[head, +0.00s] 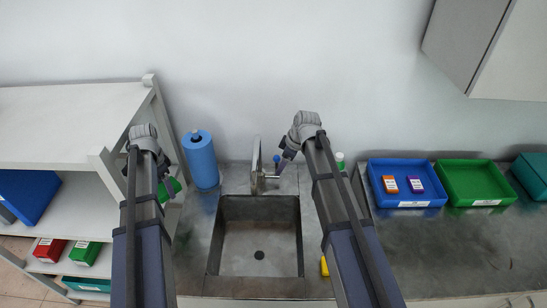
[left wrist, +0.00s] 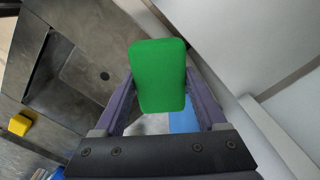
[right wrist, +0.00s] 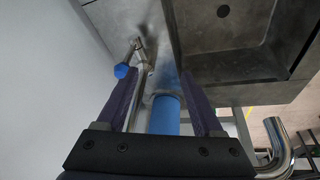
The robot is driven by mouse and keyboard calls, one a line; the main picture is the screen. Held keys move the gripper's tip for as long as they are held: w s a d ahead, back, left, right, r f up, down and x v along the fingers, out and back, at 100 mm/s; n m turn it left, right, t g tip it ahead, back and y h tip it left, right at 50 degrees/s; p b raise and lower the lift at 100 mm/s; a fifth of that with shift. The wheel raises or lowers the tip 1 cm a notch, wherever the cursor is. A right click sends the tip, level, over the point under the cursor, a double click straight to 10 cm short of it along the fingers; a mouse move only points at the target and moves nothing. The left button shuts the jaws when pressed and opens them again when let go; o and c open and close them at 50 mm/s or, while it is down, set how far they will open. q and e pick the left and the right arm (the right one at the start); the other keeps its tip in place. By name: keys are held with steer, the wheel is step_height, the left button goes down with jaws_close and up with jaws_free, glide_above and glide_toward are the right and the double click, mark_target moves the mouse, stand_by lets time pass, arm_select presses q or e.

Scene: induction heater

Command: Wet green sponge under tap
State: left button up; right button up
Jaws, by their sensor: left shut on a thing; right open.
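The green sponge (left wrist: 157,75) is clamped between the fingers of my left gripper (left wrist: 160,100). In the head view the sponge (head: 174,186) is partly hidden by my left arm, left of the sink. My left gripper (head: 168,184) is beside the shelf and the blue roll, away from the tap. The metal tap (head: 257,170) stands behind the sink (head: 258,240) and has a blue-tipped lever (head: 277,159). My right gripper (head: 284,163) is open and close to the lever. In the right wrist view the lever's blue knob (right wrist: 121,71) lies near the left finger.
A blue roll (head: 201,158) stands left of the tap. A yellow block (head: 324,266) lies right of the sink, partly behind my right arm. A blue tray (head: 405,170) with small boxes and a green tray (head: 474,182) stand right. White shelving (head: 75,115) is at left.

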arm_select(q)
steer(key=shift+r+p, duration=0.35)
steer(key=shift+r, duration=0.3)
arm_select(e)
steer(key=n, duration=0.2)
glide_toward(277, 167)
steer(key=shift+t+y, duration=0.4)
steer(key=b+x, duration=0.6)
steer(key=b, duration=0.1)
steer(key=b+x, duration=0.3)
steer(key=b, duration=0.1)
steer(key=shift+w+a, duration=0.5)
arm_select(q)
step_height(277, 167, down, 11)
arm_select(e)
steer(key=shift+c, duration=0.2)
jaws_close()
